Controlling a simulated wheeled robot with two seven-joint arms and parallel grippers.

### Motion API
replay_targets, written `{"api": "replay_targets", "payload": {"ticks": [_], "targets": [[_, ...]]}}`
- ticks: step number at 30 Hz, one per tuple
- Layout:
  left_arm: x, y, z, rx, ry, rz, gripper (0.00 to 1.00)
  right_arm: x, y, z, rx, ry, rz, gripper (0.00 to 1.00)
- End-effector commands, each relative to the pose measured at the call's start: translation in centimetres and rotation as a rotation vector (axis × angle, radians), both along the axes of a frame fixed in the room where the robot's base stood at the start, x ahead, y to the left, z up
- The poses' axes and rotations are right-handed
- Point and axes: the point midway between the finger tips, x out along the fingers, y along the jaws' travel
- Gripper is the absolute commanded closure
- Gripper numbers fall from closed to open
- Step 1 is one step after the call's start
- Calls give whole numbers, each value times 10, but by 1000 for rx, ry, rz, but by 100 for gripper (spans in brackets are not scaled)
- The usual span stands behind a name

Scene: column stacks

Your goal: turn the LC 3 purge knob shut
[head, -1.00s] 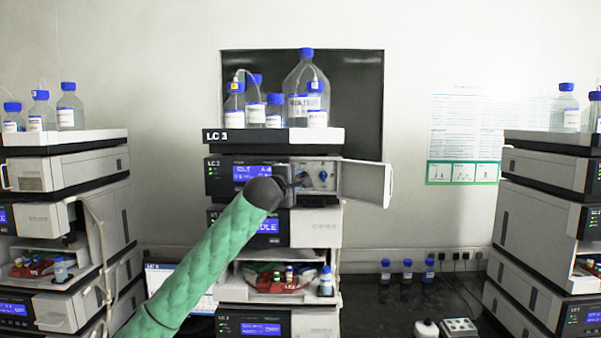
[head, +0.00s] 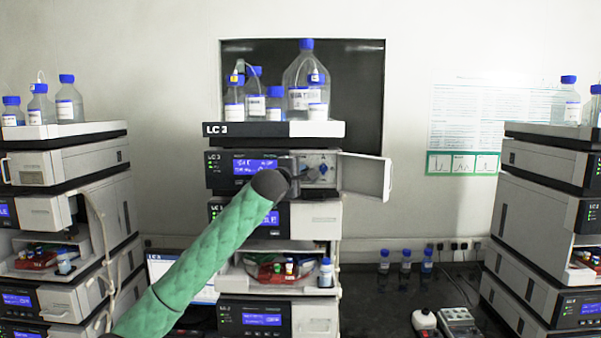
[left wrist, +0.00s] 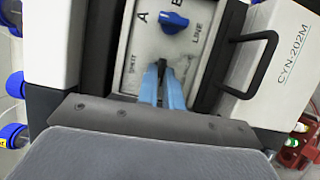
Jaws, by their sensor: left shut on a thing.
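The LC 3 stack (head: 272,130) stands in the middle of the head view, with the small front door (head: 363,178) of its upper module open to the right. Behind the door is a pale valve panel, which the left wrist view shows (left wrist: 205,45) with the marks A, B, LINE and SHUT and a blue knob (left wrist: 173,21). My left gripper (left wrist: 164,68) reaches this panel with its blue fingers nearly together, below the blue knob. They are shut on the purge knob (left wrist: 181,66), of which only a dark bit shows. Its pointing direction is hidden. My right gripper is out of view.
Bottles with blue caps (head: 305,75) stand on the LC 3 top. Other stacks stand at the left (head: 65,165) and right (head: 540,165). In the left wrist view a black handle (left wrist: 262,62) sticks out right of the panel.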

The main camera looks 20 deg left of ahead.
Motion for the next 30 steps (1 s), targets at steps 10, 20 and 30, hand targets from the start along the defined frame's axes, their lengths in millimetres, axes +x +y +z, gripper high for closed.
{"api": "replay_targets", "payload": {"ticks": [10, 20, 30], "targets": [[0, -1, -3, 51, 17, -2, 100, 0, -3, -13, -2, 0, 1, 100], [0, -2, -1, 230, 69, -4, 100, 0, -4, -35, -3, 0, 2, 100], [1, -2, 5, 509, 150, -2, 100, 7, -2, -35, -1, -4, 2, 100]]}}
